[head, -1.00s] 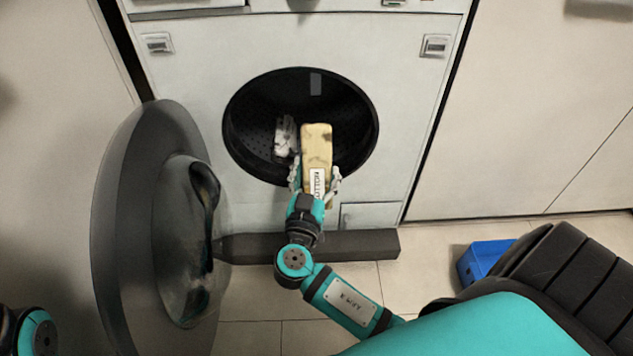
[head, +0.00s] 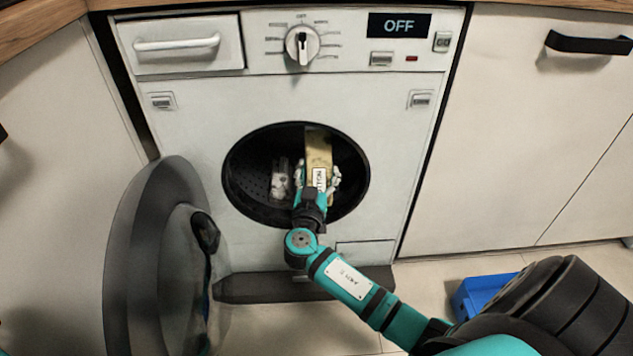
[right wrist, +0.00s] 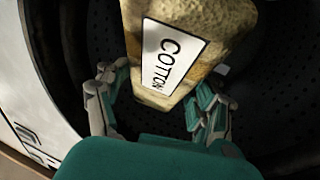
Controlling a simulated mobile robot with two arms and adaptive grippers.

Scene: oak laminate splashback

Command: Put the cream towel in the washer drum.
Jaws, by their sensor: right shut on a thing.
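The cream towel (head: 317,145) is a folded block with a white "COTTON" label, and it shows large in the right wrist view (right wrist: 205,25). My right gripper (head: 318,180) is shut on its near end, with a finger on each side. The towel points into the open washer drum (head: 252,178), and the gripper is at the drum's mouth. A whitish-grey item (head: 280,181) is in the drum to the left of the towel. The towel's far end is in shadow, and I cannot tell whether it touches the drum. My left gripper is not in view.
The washer door (head: 150,262) stands open at the left of the drum. The washer's display (head: 399,25) reads OFF. A blue box (head: 483,293) sits on the floor at the right. A cabinet with a black handle (head: 588,43) is to the right.

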